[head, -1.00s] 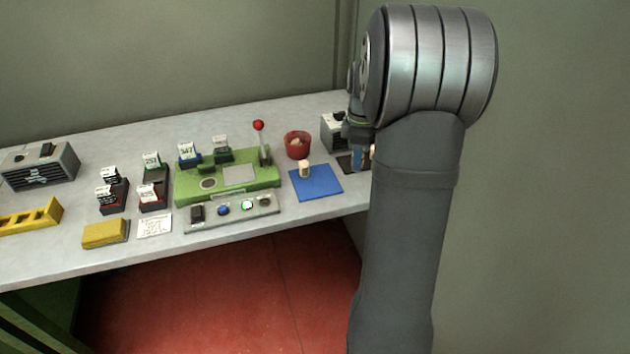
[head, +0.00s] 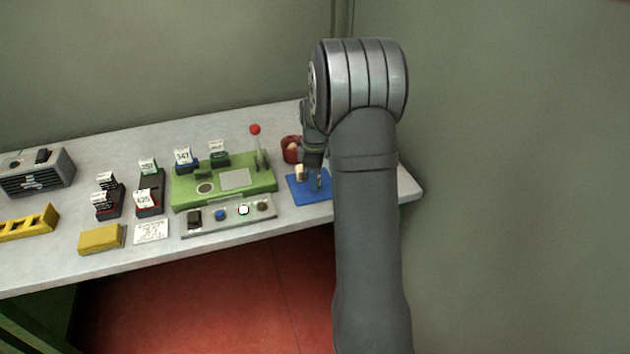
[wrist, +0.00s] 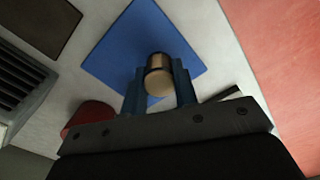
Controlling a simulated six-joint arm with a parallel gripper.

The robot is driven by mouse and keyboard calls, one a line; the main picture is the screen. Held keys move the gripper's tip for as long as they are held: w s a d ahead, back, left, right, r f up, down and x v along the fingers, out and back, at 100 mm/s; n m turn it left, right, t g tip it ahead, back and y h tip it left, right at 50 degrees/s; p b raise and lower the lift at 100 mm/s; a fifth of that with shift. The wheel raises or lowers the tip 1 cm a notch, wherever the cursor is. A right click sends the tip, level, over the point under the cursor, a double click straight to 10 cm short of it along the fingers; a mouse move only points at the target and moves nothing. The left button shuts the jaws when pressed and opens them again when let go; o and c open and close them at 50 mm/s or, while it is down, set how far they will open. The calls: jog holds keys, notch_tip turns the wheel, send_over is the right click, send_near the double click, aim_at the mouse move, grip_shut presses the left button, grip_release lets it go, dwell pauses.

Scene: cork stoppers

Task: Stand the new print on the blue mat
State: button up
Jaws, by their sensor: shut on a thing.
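The blue mat (head: 309,196) lies near the table's front right edge. My gripper (wrist: 159,86) is low over it, shut on a cork stopper (wrist: 158,82), which shows a dark band and a pale end face between the blue fingers. Whether the held cork touches the mat cannot be told.
A red pot (head: 290,148) stands behind the mat; in the wrist view it (wrist: 92,113) is at lower left. A green press (head: 223,183) with a red-knobbed lever stands left of the mat, a button panel (head: 228,217) in front. A dark plate (wrist: 40,22) lies beyond the mat.

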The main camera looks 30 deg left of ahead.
jog(key=shift+f, duration=0.8)
jog(key=shift+f, duration=0.1)
jog(key=o, duration=1)
notch_tip(320, 180, up, 12)
jog(key=shift+r, duration=0.1)
notch_tip(320, 180, down, 13)
jog(key=shift+r, duration=2.45)
